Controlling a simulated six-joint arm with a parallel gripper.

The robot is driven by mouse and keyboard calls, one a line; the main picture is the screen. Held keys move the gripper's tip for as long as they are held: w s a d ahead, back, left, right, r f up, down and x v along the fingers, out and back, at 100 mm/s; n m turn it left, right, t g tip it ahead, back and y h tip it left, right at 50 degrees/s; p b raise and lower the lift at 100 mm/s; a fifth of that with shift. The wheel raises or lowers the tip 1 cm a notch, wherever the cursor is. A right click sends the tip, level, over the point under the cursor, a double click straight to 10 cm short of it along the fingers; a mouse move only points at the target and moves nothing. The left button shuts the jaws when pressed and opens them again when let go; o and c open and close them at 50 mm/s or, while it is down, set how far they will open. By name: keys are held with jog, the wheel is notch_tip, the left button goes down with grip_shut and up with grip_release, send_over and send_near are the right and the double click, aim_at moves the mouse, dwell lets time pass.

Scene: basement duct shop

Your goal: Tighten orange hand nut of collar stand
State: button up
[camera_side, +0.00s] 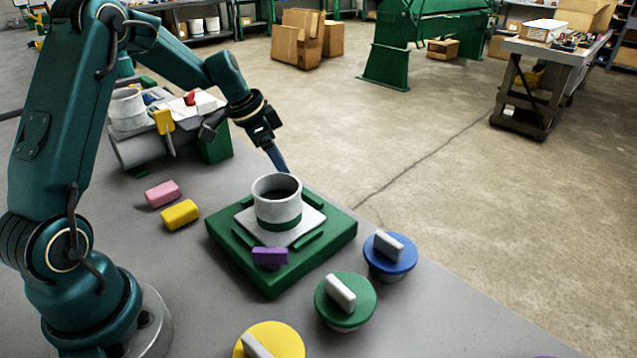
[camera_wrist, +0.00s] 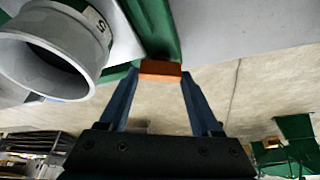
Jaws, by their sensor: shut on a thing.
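The collar stand has a green base (camera_side: 230,240), a pale plate and an upright grey collar (camera_side: 277,212) with a green band. A purple hand nut (camera_side: 269,257) sits on its near side. The orange hand nut (camera_wrist: 160,68) shows in the wrist view as a small block at the green base's edge, between my blue fingertips. My gripper (camera_wrist: 160,76) is shut on it. In the side view my gripper (camera_side: 284,168) reaches down behind the collar, which hides the orange nut. The grey collar (camera_wrist: 50,60) is left of my fingers in the wrist view.
Blue (camera_side: 389,262), green (camera_side: 343,305) and yellow (camera_side: 272,342) round knobs with pale grips stand in front and to the right of the stand. Pink (camera_side: 163,194) and yellow (camera_side: 180,214) blocks lie to the left. A grey cylindrical vessel (camera_side: 127,108) is behind.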

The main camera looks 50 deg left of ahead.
jog(key=shift+a+m+g+h, duration=0.15)
jog(key=shift+m+g+h, duration=0.35)
jog(key=shift+m, duration=1.4)
jog(key=o, duration=1.4)
jog(key=shift+v, duration=2.6)
